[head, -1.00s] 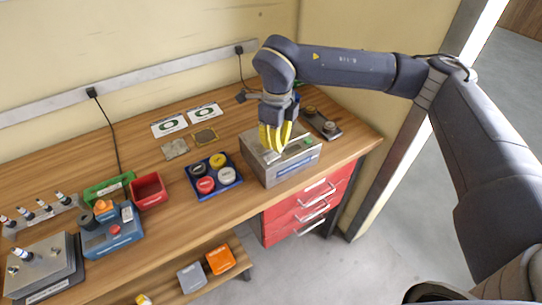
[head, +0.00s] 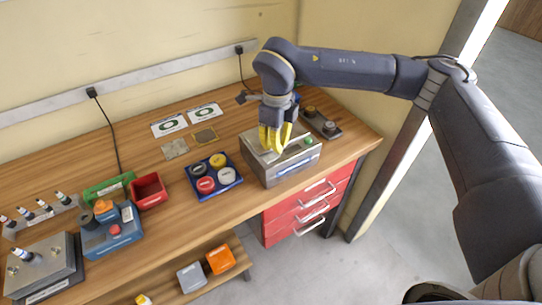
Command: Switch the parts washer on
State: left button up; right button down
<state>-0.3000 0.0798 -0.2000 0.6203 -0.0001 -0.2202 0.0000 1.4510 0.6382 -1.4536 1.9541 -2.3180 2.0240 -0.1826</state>
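The parts washer appears to be the grey metal box (head: 287,175) at the right part of the bench. A green round spot (head: 308,141), a button or lamp, shows on its top at the right. My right gripper (head: 272,150) points down over the left part of the box top, its yellow fingers close to or touching that surface. The fingers hide the part of the top below them. I cannot tell whether they are open or shut, or whether they touch a switch. My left gripper is not in view.
A blue tray with round caps (head: 239,180) stands left of the box. A dark plate with knobs (head: 333,132) lies behind it at the right. A red bin (head: 149,190) and a blue device (head: 113,237) stand farther left. Bare wood lies in front of the tray.

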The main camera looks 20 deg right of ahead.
aim_at(276, 154)
jog(key=shift+f, duration=1.85)
dwell(1.0)
jog(key=shift+r, duration=3.55)
